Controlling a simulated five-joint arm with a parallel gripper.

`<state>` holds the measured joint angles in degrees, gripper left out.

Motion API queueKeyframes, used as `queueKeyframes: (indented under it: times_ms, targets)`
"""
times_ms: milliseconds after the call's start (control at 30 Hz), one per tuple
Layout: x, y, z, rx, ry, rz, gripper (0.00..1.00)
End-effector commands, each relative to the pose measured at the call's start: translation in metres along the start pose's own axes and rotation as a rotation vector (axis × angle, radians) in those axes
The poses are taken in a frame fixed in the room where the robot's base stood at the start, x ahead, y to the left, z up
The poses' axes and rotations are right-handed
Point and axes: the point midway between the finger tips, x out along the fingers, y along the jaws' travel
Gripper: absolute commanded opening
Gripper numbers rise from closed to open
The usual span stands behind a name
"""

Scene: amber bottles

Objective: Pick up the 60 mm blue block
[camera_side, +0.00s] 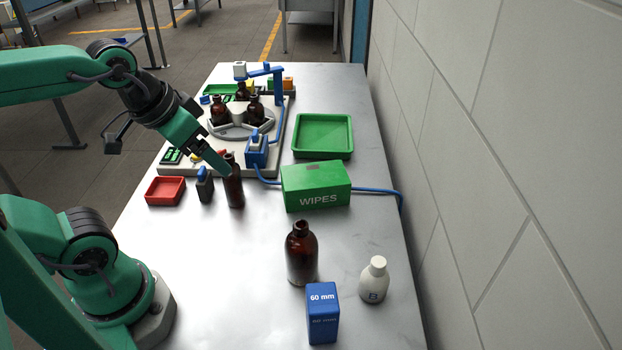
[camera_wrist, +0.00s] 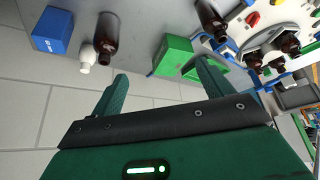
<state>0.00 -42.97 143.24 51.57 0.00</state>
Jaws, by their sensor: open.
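The blue block (camera_side: 322,315), marked "60 mm", stands upright at the near right end of the metal table. In the wrist view the blue block (camera_wrist: 52,31) is at the upper left, beyond and left of the fingers. My gripper (camera_side: 220,165) is above the far half of the table, by the slim amber bottle (camera_side: 234,188), well away from the block. In the wrist view my gripper (camera_wrist: 163,80) has its green fingers spread, with nothing held between them. I cannot tell whether a finger touches the slim bottle.
A large amber bottle (camera_side: 302,254) stands just behind the block, and a white bottle (camera_side: 374,280) to its right. A green wipes box (camera_side: 316,187), green tray (camera_side: 323,136), red tray (camera_side: 165,191) and carousel station (camera_side: 240,119) lie farther back. The wall borders the right.

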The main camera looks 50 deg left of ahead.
Motion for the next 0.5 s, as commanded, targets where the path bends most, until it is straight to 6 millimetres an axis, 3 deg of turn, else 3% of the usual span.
queueKeyframes:
  times_ms: [233, 500]
  targets:
    - [-0.011, 0.000, -0.007, 0.000, 0.003, 0.000, 0.79]
    - [-0.047, 0.000, -0.025, 0.000, 0.004, 0.000, 0.79]
